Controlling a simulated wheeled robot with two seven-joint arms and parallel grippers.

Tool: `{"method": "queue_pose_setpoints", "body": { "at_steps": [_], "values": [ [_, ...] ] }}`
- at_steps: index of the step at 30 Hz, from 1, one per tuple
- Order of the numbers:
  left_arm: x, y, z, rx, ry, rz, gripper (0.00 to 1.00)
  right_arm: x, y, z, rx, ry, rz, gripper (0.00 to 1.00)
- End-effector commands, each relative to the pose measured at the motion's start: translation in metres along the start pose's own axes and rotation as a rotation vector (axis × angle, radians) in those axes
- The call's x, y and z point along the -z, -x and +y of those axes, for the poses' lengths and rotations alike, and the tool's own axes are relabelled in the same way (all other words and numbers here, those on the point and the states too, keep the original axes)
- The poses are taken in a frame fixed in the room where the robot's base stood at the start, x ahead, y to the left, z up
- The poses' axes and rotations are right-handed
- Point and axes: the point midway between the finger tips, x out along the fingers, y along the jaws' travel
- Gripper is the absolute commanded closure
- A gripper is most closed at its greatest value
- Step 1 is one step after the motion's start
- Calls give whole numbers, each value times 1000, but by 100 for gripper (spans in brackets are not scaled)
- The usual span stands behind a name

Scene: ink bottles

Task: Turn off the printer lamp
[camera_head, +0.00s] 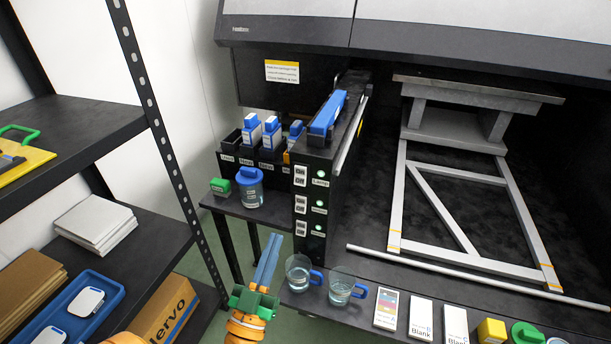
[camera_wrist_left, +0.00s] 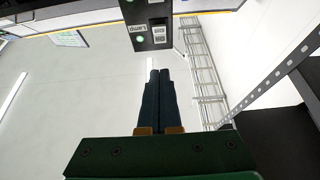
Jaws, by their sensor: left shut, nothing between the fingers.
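The printer's black switch panel (camera_head: 311,218) stands at the centre of the head view. It has several rows of white ON/OFF switches with labels and green lights. The top row is the Lamp switch (camera_head: 300,175), with its light (camera_head: 320,173) lit green. My left gripper (camera_head: 275,238) is shut and empty, with its blue fingers pointing up, to the lower left of the panel and apart from it in the picture. In the left wrist view the shut fingers (camera_wrist_left: 159,73) point toward the panel (camera_wrist_left: 150,20), where the Lamp label (camera_wrist_left: 137,28) shows. My right gripper is not in view.
Two glass cups (camera_head: 300,272) (camera_head: 342,287) with blue handles stand on the ledge below the panel. A blue-lidded jar (camera_head: 250,187) and ink bottles (camera_head: 252,129) are left of the panel. A black shelf (camera_head: 127,240) stands at the left.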

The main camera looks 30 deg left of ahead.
Motion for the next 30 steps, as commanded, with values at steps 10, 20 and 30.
{"method": "queue_pose_setpoints", "body": {
  "at_steps": [10, 20, 30],
  "values": [
    [2, -23, 1, -1, 3, 7, 100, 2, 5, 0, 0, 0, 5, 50],
    [3, -96, 1, -2, 2, 7, 100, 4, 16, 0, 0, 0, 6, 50],
    [-27, -127, 1, -1, 2, 4, 100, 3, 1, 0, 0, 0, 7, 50]
  ]
}}
